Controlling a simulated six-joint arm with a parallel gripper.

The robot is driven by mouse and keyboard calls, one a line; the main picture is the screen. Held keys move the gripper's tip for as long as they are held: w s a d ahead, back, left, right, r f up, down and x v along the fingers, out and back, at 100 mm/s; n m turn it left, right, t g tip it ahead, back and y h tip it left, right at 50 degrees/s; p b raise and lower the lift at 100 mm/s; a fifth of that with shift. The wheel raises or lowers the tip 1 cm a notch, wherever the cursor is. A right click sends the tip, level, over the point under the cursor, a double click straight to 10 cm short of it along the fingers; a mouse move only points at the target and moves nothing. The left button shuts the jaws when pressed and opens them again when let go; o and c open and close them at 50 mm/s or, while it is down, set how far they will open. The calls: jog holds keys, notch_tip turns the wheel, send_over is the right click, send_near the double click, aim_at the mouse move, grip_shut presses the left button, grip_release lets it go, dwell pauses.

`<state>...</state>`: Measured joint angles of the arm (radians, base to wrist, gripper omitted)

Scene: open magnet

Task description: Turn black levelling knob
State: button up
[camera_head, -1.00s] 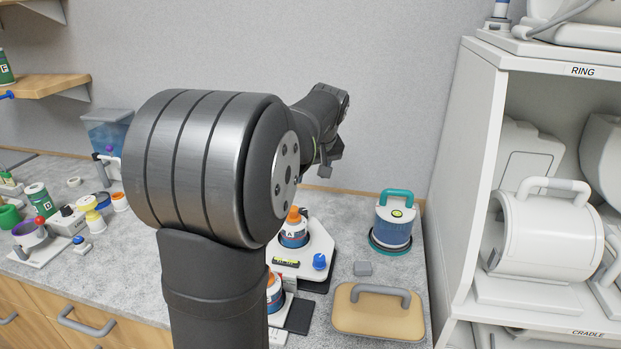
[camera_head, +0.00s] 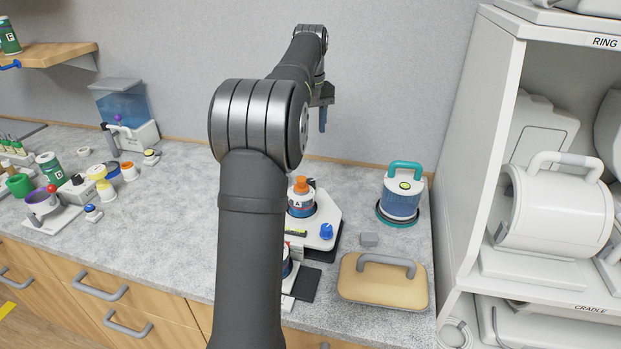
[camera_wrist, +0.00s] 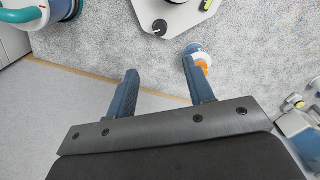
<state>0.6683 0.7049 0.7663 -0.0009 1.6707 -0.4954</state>
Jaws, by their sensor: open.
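A white levelling stand (camera_head: 322,222) sits on the bench, partly hidden behind my arm. In the wrist view, its plate (camera_wrist: 180,14) is cut off by the top edge. A small black knob (camera_wrist: 160,27) sits at the plate's near corner. My gripper (camera_head: 323,122) is raised near the back wall, above and behind the stand. In the wrist view my gripper (camera_wrist: 161,80) is open and empty, its blue fingers apart from the knob.
A tan handled block (camera_head: 385,284) lies in front. White shelving (camera_head: 478,150) bounds the right; the wall is close behind.

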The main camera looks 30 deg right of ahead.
aim_at(310, 181)
notch_tip(310, 181, down, 17)
jog(key=shift+f, duration=0.1)
dwell(0.3)
jog(key=shift+c, duration=0.2)
